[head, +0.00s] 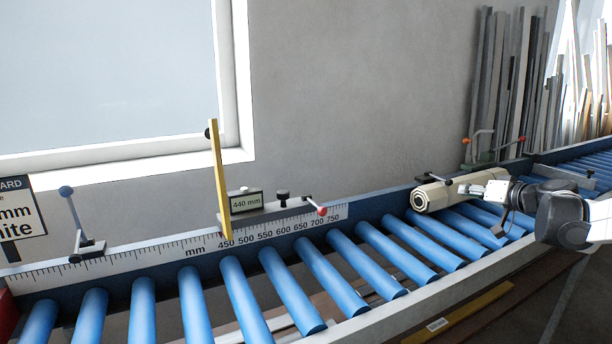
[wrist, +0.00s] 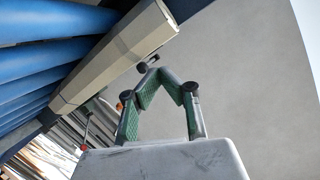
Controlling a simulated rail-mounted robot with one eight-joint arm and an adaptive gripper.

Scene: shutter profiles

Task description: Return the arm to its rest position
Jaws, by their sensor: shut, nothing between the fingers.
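My gripper (head: 467,188) is at the right of the head view, above the blue rollers and close to the near side of a cream, many-sided profile (head: 441,196). In the wrist view my gripper's green-padded fingers (wrist: 156,72) come together at the tips, with nothing between them. The profile (wrist: 115,58) runs diagonally beyond and to the left of the fingers there. Whether the fingertips touch it cannot be told. My arm reaches in from the right edge of the head view.
The roller conveyor (head: 290,291) has a millimetre scale and a yellow stop bar (head: 219,180) beside a 440 mm display (head: 246,202). A lever clamp (head: 80,226) stands at the left. Long profiles (head: 512,85) lean on the wall. The rollers left of the profile are clear.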

